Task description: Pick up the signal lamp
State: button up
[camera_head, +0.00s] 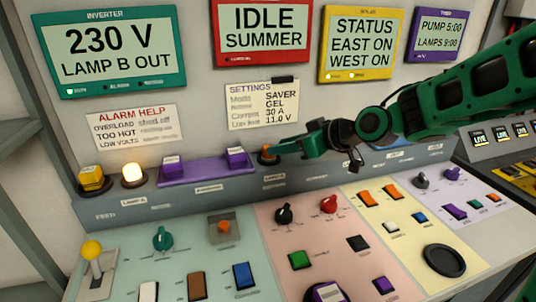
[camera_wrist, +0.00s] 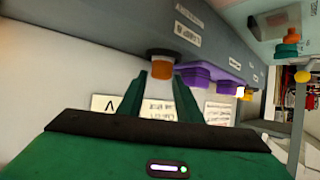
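An unlit orange lamp (camera_head: 265,157) stands in a dark round base on the grey ledge, above a small label plate. It looks like the signal lamp. My gripper (camera_head: 279,151) reaches in from the right, with its fingertips close to this lamp. In the wrist view, the orange lamp (camera_wrist: 161,72) sits at the level of the two green fingertips (camera_wrist: 161,78), with a gap on each side. The fingers are apart and hold nothing. Whether the lamp is fully between the tips or just beyond them, I cannot tell. A lit lamp (camera_head: 132,173) glows at the left.
A purple tray (camera_head: 205,171) with two purple blocks lies left of the orange lamp. A yellow block (camera_head: 91,178) stands at the far left. The sloping console (camera_head: 330,245) below holds switches and knobs. Screens and a settings card (camera_head: 262,105) hang behind.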

jog(key=shift+x, duration=2.65)
jog(key=shift+a+r, duration=0.1)
jog(key=shift+r, duration=0.1)
jog(key=c, duration=0.7)
